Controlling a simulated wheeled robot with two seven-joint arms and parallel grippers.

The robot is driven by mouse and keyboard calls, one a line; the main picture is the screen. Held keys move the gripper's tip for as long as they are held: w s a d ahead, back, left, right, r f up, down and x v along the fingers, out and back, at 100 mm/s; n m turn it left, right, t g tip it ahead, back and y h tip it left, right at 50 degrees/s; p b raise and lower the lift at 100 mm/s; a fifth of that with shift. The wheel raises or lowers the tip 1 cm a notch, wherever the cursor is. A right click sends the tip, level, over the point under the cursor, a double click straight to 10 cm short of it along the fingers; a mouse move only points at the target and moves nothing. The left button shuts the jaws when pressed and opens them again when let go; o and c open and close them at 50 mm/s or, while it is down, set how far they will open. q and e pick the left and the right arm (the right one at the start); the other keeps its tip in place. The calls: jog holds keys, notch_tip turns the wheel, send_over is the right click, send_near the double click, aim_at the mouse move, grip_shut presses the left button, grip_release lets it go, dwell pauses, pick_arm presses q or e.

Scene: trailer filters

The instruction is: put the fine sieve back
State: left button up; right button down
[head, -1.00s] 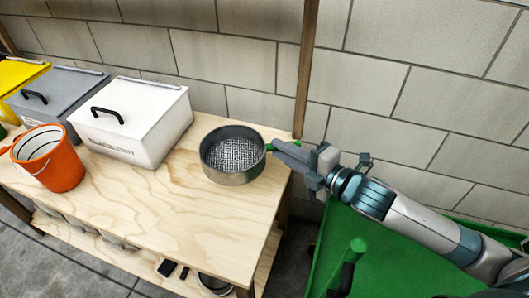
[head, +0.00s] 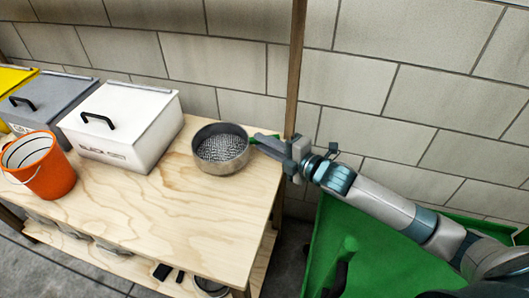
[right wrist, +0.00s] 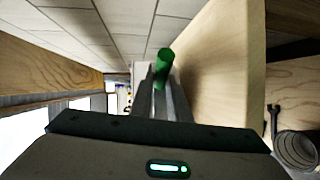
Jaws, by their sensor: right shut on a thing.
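The sieve (head: 220,148) is a round grey metal pan with a pale mesh floor, upright at the far right part of the wooden bench top (head: 150,210). I cannot tell whether it rests on the wood or hangs just above it. My right gripper (head: 262,141) reaches in from the right and is shut on the sieve's green handle. In the right wrist view the green handle (right wrist: 164,65) sticks up between the two fingers; the pan itself is not clear there. My left gripper is in neither current view.
A white lidded box (head: 125,125), a grey box (head: 45,100), a yellow box (head: 12,85) and an orange bucket (head: 40,165) stand on the bench. A wooden post (head: 297,70) rises behind my gripper. A green container (head: 335,235) stands right. The bench's middle is clear.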

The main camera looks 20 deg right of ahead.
jog(key=shift+f, duration=1.9)
pick_arm(q)
jog(key=shift+w+r, duration=0.1)
pick_arm(e)
jog(key=c, duration=1.7)
grip_release()
jog(key=shift+f, duration=0.1)
pick_arm(q)
jog(key=shift+a, duration=0.35)
pick_arm(e)
jog(key=shift+o, duration=0.2)
pick_arm(q)
jog(key=shift+d, duration=0.1)
pick_arm(e)
jog(key=shift+s, duration=0.1)
